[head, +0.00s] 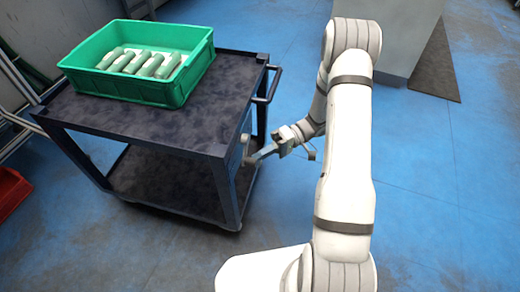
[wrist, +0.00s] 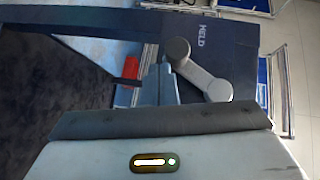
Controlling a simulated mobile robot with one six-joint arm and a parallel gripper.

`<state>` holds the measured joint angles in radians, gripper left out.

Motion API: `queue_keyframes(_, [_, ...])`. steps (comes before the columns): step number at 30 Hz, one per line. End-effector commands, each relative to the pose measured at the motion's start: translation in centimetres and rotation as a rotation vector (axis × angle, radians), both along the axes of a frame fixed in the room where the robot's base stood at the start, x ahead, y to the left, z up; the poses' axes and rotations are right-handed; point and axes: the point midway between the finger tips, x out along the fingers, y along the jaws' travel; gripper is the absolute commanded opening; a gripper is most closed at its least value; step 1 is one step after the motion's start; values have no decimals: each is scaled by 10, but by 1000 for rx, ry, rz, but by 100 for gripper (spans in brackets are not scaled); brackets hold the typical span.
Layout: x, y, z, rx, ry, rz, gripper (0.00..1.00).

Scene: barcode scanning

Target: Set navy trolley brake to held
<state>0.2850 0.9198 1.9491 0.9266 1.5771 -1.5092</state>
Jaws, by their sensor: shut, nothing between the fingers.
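The navy trolley (head: 200,135) stands left of my arm, with an upper and a lower deck. A light grey brake lever (wrist: 198,70) with rounded ends is on its dark panel, slanting in the wrist view. A white "HELD" label (wrist: 201,38) is printed on the panel close to one end of the lever. The lever also shows small at the trolley's right side in the head view (head: 244,140). My gripper (head: 252,160) is shut and empty, its tips (wrist: 160,72) right beside the lever. I cannot tell whether they touch it.
A green crate (head: 130,92) with several pale green rounded items (head: 140,63) sits on the upper deck. A dark push handle (head: 272,84) juts from the trolley's right end. A red bin (head: 9,190) is at far left.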

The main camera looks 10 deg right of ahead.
Motion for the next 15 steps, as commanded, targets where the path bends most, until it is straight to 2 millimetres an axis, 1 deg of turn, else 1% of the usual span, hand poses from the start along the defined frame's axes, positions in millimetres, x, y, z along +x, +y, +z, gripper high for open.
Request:
queue_keyframes(6, [-7, 4, 0, -1, 0, 1, 0])
queue_keyframes(15, [-11, 6, 0, -1, -1, 1, 0])
